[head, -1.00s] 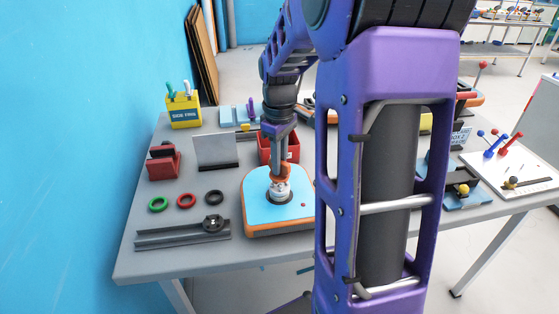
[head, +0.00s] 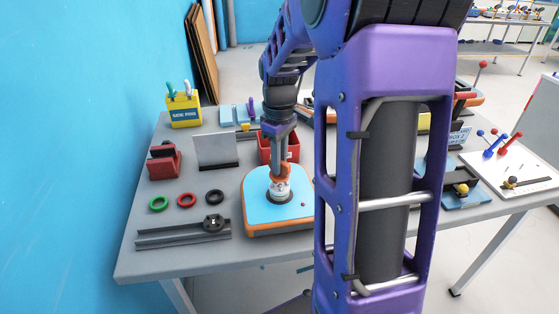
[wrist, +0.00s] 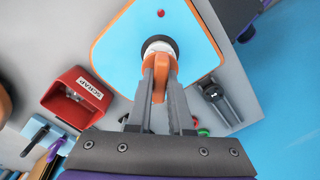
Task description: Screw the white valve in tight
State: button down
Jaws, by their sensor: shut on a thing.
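The white valve (head: 279,187) stands upright in a dark round port on the blue board with orange edges (head: 259,218). My gripper (head: 280,170) points down from above and is shut on the valve's orange top. In the wrist view my gripper (wrist: 159,85) has its two grey fingers on either side of the orange part (wrist: 160,82). The white valve body (wrist: 158,47) shows just beyond the fingertips, inside the dark ring. How deep the valve sits in the port is partly hidden by the fingers.
Green, red and black rings (head: 187,200) and a dark rail (head: 183,234) lie left of the board. A red bin (head: 293,148) stands behind it, and a grey upright plate (head: 216,151) to the back left.

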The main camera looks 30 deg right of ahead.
jog(key=shift+f+b, duration=0.65)
jog(key=shift+f, duration=0.45)
jog(key=c, duration=0.7)
grip_release()
jog(key=shift+c, duration=0.2)
jog(key=shift+r, duration=0.1)
notch_tip(320, 180, up, 17)
jog(key=p, duration=0.2)
jog(key=shift+r+p, duration=0.2)
jog(key=shift+p, duration=0.1)
